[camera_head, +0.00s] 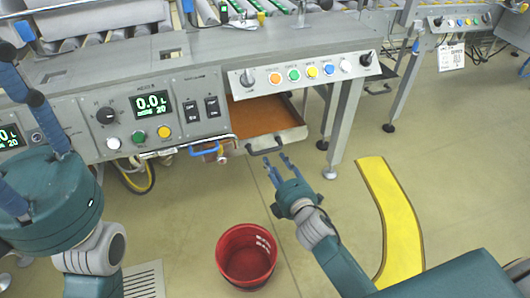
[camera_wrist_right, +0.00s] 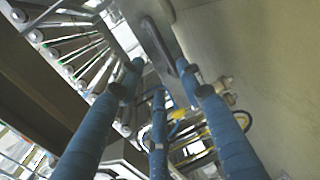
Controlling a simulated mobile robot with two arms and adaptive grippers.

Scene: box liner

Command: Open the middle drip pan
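The drip pan (camera_head: 291,131) is a metal tray with a brown-orange inside, under the button panel. It stands partly pulled out, its inside visible from above. A dark bar handle (camera_head: 265,149) is on its front. My right gripper (camera_head: 276,163) is just in front of and below the handle, its blue fingers apart and empty. In the right wrist view the fingers (camera_wrist_right: 160,90) are spread, with a dark handle-shaped bar (camera_wrist_right: 158,45) beyond them; contact is not visible. My left gripper (camera_head: 35,115) is at the left edge, near the camera, fingers spread and partly cut off.
A blue handle (camera_head: 205,151) is under the display panel (camera_head: 150,105), left of the pan. A table leg (camera_head: 345,125) is right of the pan. A yellow floor strip (camera_head: 395,215) lies on the right.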

